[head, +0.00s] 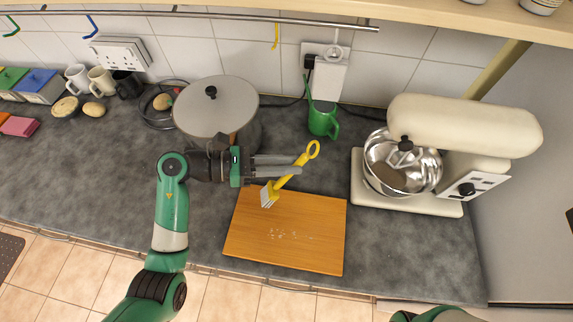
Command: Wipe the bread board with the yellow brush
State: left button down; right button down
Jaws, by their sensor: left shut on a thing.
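The wooden bread board (313,246) lies flat on the dark counter near its front edge, with pale crumbs (289,235) scattered around its middle. My left gripper (293,166) is shut on the yellow brush (286,181) by its handle, at the board's back edge. The brush is tilted, its ring end up to the right and its pale bristles down to the left over the board's back left part. I cannot tell whether the bristles touch the board. Of my right arm only a green part shows at the bottom edge; its gripper is out of view.
A large grey lidded pot (215,105) stands behind my left gripper. A green watering can (323,119) stands behind the board. A cream stand mixer (465,125) with a steel bowl is to the right. The counter left of the board is clear.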

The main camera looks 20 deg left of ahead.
pick_arm(q)
jog(key=shift+r+p, duration=1.8)
jog(key=shift+r, duration=1)
jog(key=shift+s, duration=0.1)
